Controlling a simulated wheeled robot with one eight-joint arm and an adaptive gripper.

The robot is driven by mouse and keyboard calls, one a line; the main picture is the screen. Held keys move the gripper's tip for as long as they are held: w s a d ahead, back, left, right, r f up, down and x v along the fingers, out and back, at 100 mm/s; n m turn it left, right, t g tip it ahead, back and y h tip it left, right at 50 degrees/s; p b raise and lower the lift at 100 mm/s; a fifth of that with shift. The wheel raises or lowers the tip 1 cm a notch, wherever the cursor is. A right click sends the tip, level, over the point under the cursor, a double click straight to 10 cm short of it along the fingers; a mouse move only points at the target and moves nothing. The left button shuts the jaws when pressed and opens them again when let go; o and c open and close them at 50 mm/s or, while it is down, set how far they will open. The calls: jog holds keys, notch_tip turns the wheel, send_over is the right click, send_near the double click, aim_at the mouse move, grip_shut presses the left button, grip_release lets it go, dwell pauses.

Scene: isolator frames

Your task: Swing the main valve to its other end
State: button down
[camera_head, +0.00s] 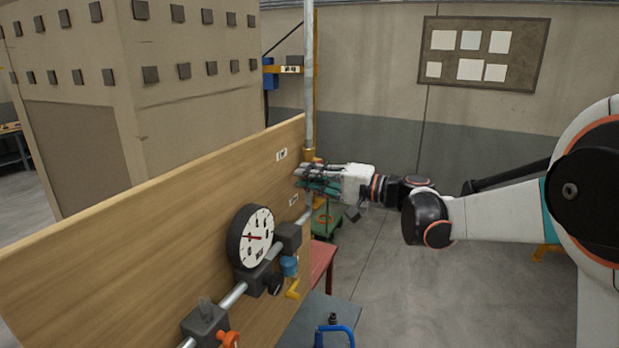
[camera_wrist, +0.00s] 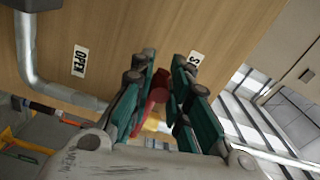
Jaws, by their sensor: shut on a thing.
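The main valve shows as a brass body (camera_head: 310,155) on the vertical pipe at the far end of the wooden panel. Its red handle (camera_wrist: 157,100) lies between my gripper's teal fingers in the wrist view. My gripper (camera_head: 301,178) reaches in from the right, close to the panel, and is shut on this handle. In the wrist view the fingers (camera_wrist: 163,68) stand either side of it. The label OPEN (camera_wrist: 80,61) is left of the fingers. A second label (camera_wrist: 194,61), partly hidden, is close to the right finger. The fingers hide part of the handle.
The wooden panel (camera_head: 130,235) carries a round gauge (camera_head: 255,236), a yellow-handled valve (camera_head: 293,290) and an orange-handled valve (camera_head: 229,339). A vertical pipe (camera_head: 309,80) rises above the main valve. A red table (camera_head: 322,257) stands below. The floor to the right is clear.

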jog(key=shift+w+r, duration=0.2)
jog(key=shift+r, duration=0.1)
jog(key=c, duration=1.6)
grip_release()
jog(key=shift+c, duration=0.2)
jog(key=shift+o, duration=0.4)
jog(key=shift+f, duration=0.1)
jog(key=shift+s, duration=0.1)
jog(key=v, duration=1.2)
jog(key=s+d+f+h+b, duration=0.2)
jog(key=s+f+h+b, duration=0.6)
jog(key=s+f, duration=0.7)
jog(key=s+d+f+n+t+h+b, duration=0.1)
jog(key=s+d+f+h+b, duration=0.3)
jog(key=s+d+f+h, duration=0.5)
jog(key=s+d+f+n, duration=0.1)
jog(key=s+d+f, duration=0.2)
jog(key=s, duration=0.3)
jog(key=shift+s+d, duration=0.35)
jog(key=shift+d, duration=0.05)
